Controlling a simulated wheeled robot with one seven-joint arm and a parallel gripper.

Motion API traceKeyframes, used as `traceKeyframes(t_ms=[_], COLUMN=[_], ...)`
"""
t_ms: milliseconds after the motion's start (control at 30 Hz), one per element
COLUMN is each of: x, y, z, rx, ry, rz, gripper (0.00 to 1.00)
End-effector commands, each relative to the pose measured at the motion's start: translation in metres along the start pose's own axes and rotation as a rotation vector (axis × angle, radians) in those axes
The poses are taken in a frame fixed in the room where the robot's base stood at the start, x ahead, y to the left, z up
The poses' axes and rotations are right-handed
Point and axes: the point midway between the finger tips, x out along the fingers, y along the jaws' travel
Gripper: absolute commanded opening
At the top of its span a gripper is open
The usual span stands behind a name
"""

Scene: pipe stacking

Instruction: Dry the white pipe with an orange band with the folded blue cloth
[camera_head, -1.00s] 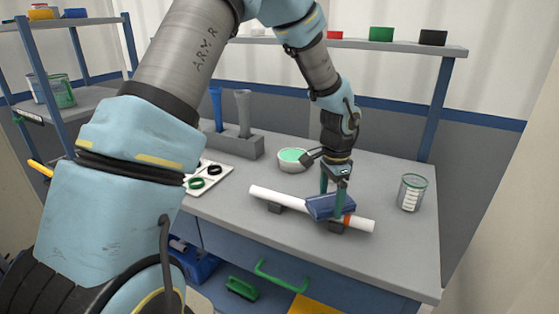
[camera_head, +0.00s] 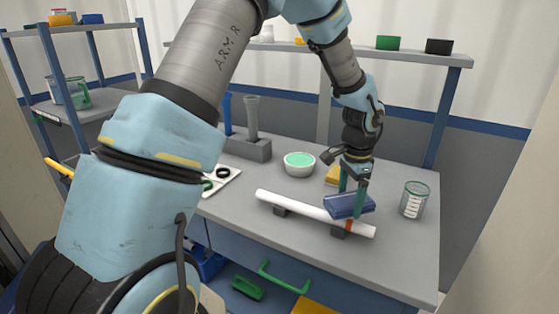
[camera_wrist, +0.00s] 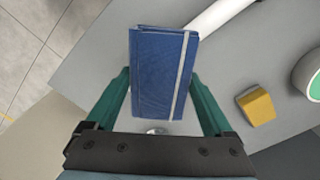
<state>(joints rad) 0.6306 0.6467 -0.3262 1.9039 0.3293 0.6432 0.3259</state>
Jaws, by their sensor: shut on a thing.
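The white pipe (camera_head: 297,210) lies across two dark supports on the bench, with its orange band (camera_head: 348,226) near the right end. My gripper (camera_head: 352,196) is shut on the folded blue cloth (camera_head: 345,206), which is at the pipe's right part, just behind and above the band. I cannot tell whether the cloth touches the pipe. In the wrist view the cloth (camera_wrist: 158,75) sits between the two green fingers, and it hides part of the pipe (camera_wrist: 217,14). The band is hidden there.
A bowl with green contents (camera_head: 299,164) and a yellow block (camera_head: 332,176) are behind the pipe. A glass beaker (camera_head: 414,200) stands at the right. A grey holder (camera_head: 245,147) and a white tray with rings (camera_head: 222,180) are at the left.

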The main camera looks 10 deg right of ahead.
Motion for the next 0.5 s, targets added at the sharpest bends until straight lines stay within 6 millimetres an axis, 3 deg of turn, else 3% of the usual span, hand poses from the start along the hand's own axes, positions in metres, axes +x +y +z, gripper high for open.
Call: traceKeyframes(t_ms=[500], x=[-0.040], y=[0.002], z=[-0.005], rx=[-0.003], ry=[0.001], rz=[0.000], gripper=[0.34])
